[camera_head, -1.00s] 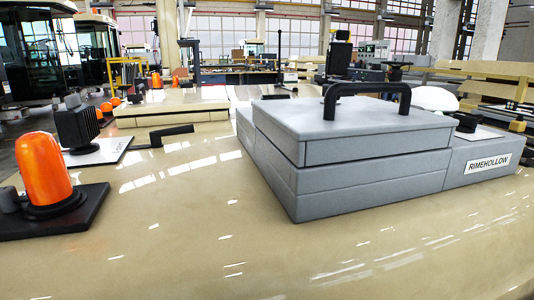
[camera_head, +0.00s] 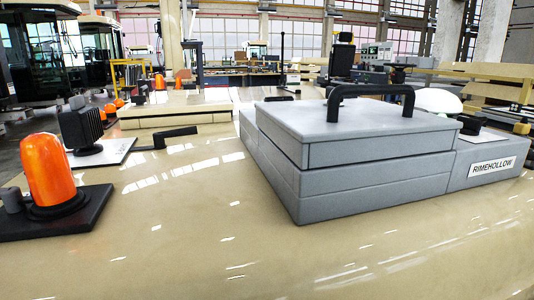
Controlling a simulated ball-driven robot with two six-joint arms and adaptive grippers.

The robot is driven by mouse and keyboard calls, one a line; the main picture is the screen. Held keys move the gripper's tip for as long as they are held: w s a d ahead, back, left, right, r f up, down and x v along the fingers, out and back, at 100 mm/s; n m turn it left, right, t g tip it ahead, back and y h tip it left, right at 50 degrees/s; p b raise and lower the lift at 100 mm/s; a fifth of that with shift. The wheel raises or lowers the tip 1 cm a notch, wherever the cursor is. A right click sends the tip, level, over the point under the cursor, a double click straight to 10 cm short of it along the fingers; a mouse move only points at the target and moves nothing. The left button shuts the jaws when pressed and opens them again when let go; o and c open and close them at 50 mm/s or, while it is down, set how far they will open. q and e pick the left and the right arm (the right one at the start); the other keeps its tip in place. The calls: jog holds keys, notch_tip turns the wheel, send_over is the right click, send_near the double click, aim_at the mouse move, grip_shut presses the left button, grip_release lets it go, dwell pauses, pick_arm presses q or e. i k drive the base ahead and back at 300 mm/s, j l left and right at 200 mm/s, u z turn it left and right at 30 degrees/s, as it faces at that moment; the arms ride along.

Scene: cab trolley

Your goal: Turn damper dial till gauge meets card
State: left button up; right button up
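A grey box unit (camera_head: 370,170) with a black handle (camera_head: 371,97) on its lid stands on the tan glossy surface. A label reading RIMEHOLLOW (camera_head: 492,167) is on its right side section. A black round knob (camera_head: 472,124) sits on a pale plate on top of that section, partly hidden behind the lid; I cannot tell whether it is the damper dial. No gauge or card can be made out. Neither of my grippers is in view.
An orange beacon (camera_head: 48,170) on a black base stands at the left. Behind it are a black finned block (camera_head: 80,128) on a white plate and a black lever (camera_head: 172,138). A white dome (camera_head: 438,101) is behind the box. The front surface (camera_head: 220,250) is clear.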

aim_at(472, 127)
jog(key=z, duration=0.75)
jog(key=k+l+u, duration=0.15)
jog(key=l, duration=0.15)
jog(key=k+l+u, duration=0.15)
jog(key=l, duration=0.15)
